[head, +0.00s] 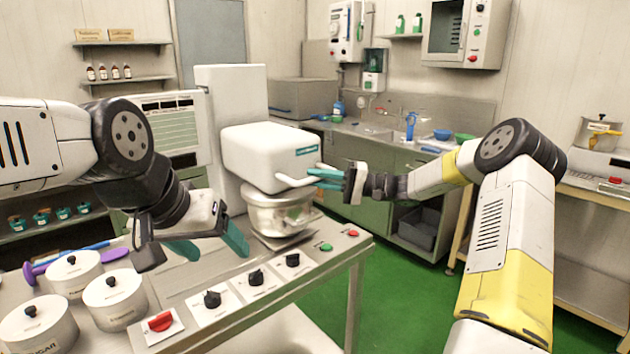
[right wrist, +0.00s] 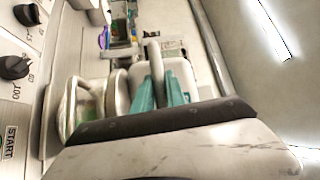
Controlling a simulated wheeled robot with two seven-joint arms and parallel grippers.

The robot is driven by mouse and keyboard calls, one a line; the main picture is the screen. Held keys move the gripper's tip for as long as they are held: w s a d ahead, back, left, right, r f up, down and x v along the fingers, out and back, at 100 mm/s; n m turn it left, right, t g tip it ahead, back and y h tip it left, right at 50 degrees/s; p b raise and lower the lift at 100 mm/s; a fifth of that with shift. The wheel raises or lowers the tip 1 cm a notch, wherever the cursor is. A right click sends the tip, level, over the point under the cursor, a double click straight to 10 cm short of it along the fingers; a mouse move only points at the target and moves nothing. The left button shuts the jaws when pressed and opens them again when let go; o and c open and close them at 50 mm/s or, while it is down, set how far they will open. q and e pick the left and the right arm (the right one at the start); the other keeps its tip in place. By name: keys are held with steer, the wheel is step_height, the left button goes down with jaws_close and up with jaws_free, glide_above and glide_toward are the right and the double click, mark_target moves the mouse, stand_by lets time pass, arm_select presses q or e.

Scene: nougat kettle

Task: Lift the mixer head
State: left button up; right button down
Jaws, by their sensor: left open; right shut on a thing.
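The white mixer head (head: 262,158) sticks out from its white column (head: 232,95), roughly level and low over the metal kettle (head: 280,212). A pale handle (head: 295,182) juts from the head's front. My right gripper (head: 326,178) is shut on this handle. In the right wrist view the teal fingers (right wrist: 160,92) close around the handle (right wrist: 154,62), and the kettle (right wrist: 78,108) shows to the left. My left gripper (head: 212,248) is open and empty, above the worktop left of the kettle, its fingers pointing down. The kettle's inside is hidden in the head view.
Several white lidded canisters (head: 115,298), a purple-ended utensil (head: 112,256) and a red switch (head: 160,322) are at the front left. Black knobs (head: 256,278) line the worktop's front. Green floor (head: 400,290) lies open to the right. A sink counter (head: 385,128) stands behind.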

step_height(320, 180, up, 16)
steer(key=shift+r, duration=0.15)
stand_by(0.3)
steer(key=c, duration=1.4)
jaws_free()
steer(key=shift+o, duration=0.2)
steer(key=shift+d, duration=0.15)
steer(key=d+f, duration=0.1)
steer(key=d, duration=0.6)
steer(key=shift+s+d, duration=0.25)
steer(key=shift+s, duration=0.15)
steer(key=shift+a+f, duration=0.1)
